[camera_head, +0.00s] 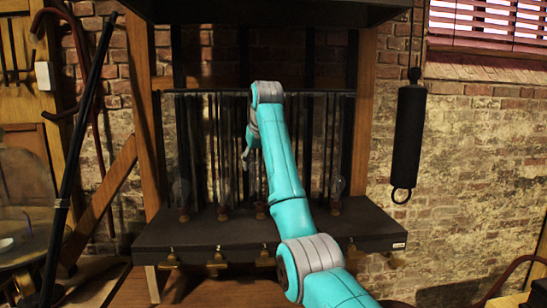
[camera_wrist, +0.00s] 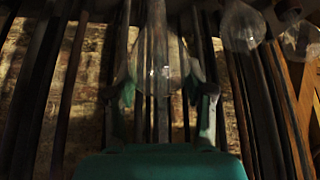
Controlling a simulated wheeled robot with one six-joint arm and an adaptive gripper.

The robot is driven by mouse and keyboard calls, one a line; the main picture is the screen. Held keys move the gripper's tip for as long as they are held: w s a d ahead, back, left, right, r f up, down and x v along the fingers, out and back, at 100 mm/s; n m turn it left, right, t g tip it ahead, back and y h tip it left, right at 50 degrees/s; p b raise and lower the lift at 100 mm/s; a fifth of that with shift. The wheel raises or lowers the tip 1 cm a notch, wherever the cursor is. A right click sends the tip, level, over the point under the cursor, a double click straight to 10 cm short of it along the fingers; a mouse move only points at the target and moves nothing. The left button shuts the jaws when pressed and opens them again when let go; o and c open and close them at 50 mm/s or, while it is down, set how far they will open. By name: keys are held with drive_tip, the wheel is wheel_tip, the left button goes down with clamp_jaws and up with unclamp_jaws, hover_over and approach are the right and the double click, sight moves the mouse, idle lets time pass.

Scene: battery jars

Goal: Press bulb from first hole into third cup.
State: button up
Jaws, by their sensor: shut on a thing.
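My gripper (camera_wrist: 168,98) is shut on a clear glass bulb (camera_wrist: 156,45), which stands between its two fingers in the wrist view. In the head view my gripper (camera_head: 246,160) is small and dark in front of the rack, and the held bulb is too faint there to make out. Small reddish-brown cups stand in a row on the dark shelf (camera_head: 200,236): one at far left (camera_head: 183,215), one (camera_head: 223,213) left of the middle, one (camera_head: 261,211) beside my arm, and one at right (camera_head: 335,206). Clear bulbs stand above the far left (camera_head: 181,192) and right (camera_head: 337,187) cups. I cannot make out the holes.
Two more glass bulbs, one (camera_wrist: 242,25) and another (camera_wrist: 301,40), show at the upper right of the wrist view. Dark vertical rods (camera_head: 312,150) stand behind the cups. Brass fittings (camera_head: 217,261) hang under the shelf's front edge. A black cylinder (camera_head: 409,135) hangs at right.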

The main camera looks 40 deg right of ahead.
sight(260, 180)
drive_tip(key=shift+d+r, duration=0.1)
drive_tip(key=shift+d, duration=0.65)
drive_tip(key=shift+f, duration=2.1)
drive_tip(key=shift+f, duration=1.2)
drive_tip(key=o, duration=1)
wheel_tip(260, 180, up, 10)
drive_tip(key=shift+a, duration=0.1)
